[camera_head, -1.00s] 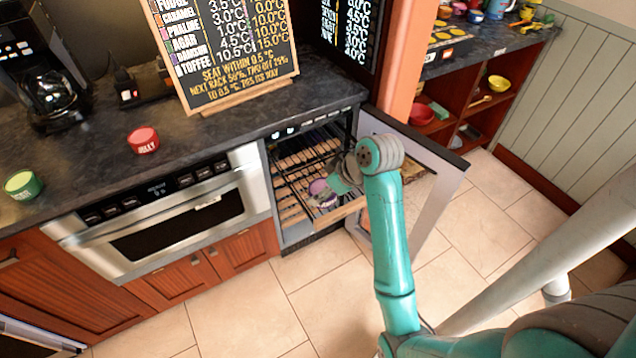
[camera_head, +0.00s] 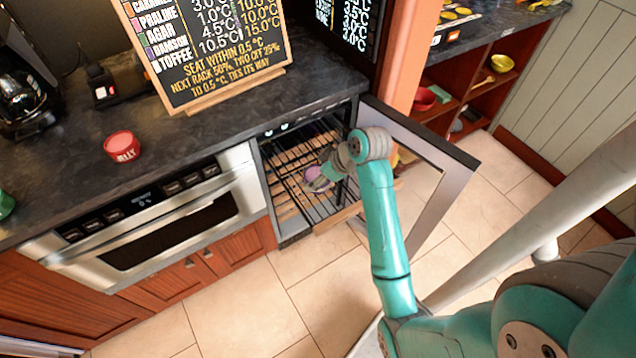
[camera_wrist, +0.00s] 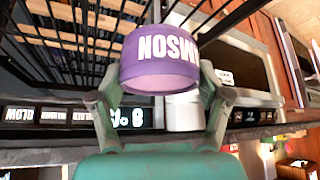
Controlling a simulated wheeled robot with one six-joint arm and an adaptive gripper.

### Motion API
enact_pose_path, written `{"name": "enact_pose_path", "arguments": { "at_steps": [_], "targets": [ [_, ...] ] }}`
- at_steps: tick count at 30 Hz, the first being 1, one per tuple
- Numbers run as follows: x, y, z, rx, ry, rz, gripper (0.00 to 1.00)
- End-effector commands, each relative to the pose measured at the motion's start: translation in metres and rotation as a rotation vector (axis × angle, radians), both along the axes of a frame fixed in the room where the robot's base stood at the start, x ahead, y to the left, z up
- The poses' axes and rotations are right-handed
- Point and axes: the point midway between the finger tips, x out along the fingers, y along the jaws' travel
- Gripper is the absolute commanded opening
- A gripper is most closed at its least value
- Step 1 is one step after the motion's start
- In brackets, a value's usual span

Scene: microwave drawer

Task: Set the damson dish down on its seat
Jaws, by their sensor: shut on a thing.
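The damson dish is a purple cup with white letters. In the wrist view the damson dish (camera_wrist: 160,58) sits between the two fingers of my gripper (camera_wrist: 160,100), which is shut on it. The dish appears upside down in that view, as do the letters. In the head view the damson dish (camera_head: 317,180) shows small at the open cooler with wire racks (camera_head: 290,205). My gripper (camera_head: 326,172) reaches over the rack there. I cannot tell whether the dish touches the rack. The exact seat is not clear in either view.
The cooler's door (camera_head: 430,170) stands open to the right of my arm. A steel microwave drawer (camera_head: 165,225) is to the left. A red dish (camera_head: 122,146) and a chalkboard (camera_head: 215,45) stand on the dark counter. The tiled floor in front is clear.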

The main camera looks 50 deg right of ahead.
Motion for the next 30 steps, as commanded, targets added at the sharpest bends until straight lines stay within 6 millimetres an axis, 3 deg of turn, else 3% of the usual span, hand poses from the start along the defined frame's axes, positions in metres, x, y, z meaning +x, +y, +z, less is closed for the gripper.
{"name": "enact_pose_path", "arguments": {
  "at_steps": [11,23,24,26,30],
  "targets": [
    [0.000,0.000,-0.037,0.000,0.001,0.000,0.30],
    [0.000,0.000,-0.042,-0.001,-0.001,0.000,0.30],
    [0.000,0.000,-0.042,-0.001,0.000,0.000,0.86],
    [0.000,0.000,-0.042,-0.001,0.000,0.000,1.00],
    [0.000,0.000,-0.042,-0.001,0.000,0.000,1.00]
  ]
}}
